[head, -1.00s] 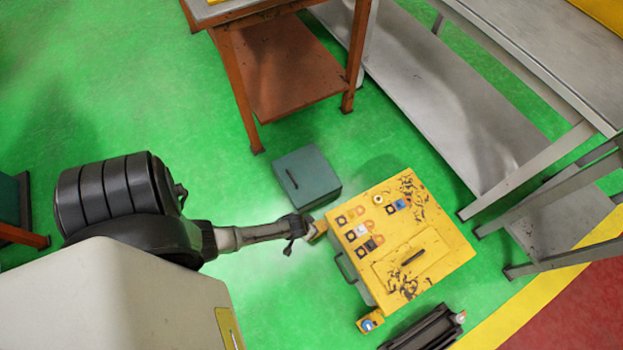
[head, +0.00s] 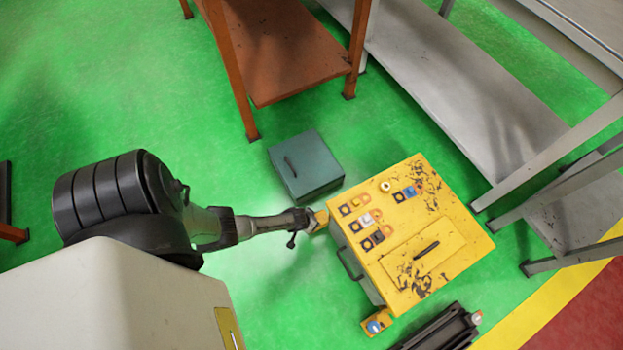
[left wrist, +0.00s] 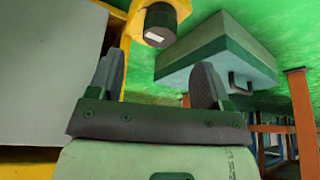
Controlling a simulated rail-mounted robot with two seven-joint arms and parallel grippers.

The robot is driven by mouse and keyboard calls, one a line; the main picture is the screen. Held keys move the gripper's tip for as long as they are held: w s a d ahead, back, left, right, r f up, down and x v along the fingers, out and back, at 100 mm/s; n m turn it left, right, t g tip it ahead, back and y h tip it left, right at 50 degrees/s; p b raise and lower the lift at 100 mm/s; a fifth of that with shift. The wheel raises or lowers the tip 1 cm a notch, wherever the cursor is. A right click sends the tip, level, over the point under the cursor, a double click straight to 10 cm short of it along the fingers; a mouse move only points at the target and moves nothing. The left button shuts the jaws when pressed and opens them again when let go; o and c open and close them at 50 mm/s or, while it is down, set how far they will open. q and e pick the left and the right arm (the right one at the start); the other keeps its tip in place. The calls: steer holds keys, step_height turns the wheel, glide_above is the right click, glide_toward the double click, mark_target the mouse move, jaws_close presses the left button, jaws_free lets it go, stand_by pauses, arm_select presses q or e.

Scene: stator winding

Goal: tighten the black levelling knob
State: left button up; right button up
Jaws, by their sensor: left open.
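The black levelling knob (left wrist: 159,26) is a short dark cylinder with a white patch on its side, set on a yellow bracket at the top of the left wrist view. My left gripper (left wrist: 160,65) is open, and the knob shows beyond and between its two grey fingers. They do not appear closed on it. The knob cannot be made out there. My right gripper is not in view.
A teal box (head: 307,160) stands on the green floor behind the gripper; it also shows in the left wrist view (left wrist: 215,65). An orange table (head: 285,50) and a grey bench (head: 470,90) stand behind. A second bracket with a blue part (head: 376,323) is at the cabinet's front.

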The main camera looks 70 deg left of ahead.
arm_select(q)
steer(key=b+x, duration=0.2)
steer(key=x, duration=0.2)
steer(key=shift+b, duration=0.3)
steer(key=shift+b+x, duration=0.8)
steer(key=shift+x, duration=0.15)
steer(key=shift+c, duration=0.3)
steer(key=c, duration=0.9)
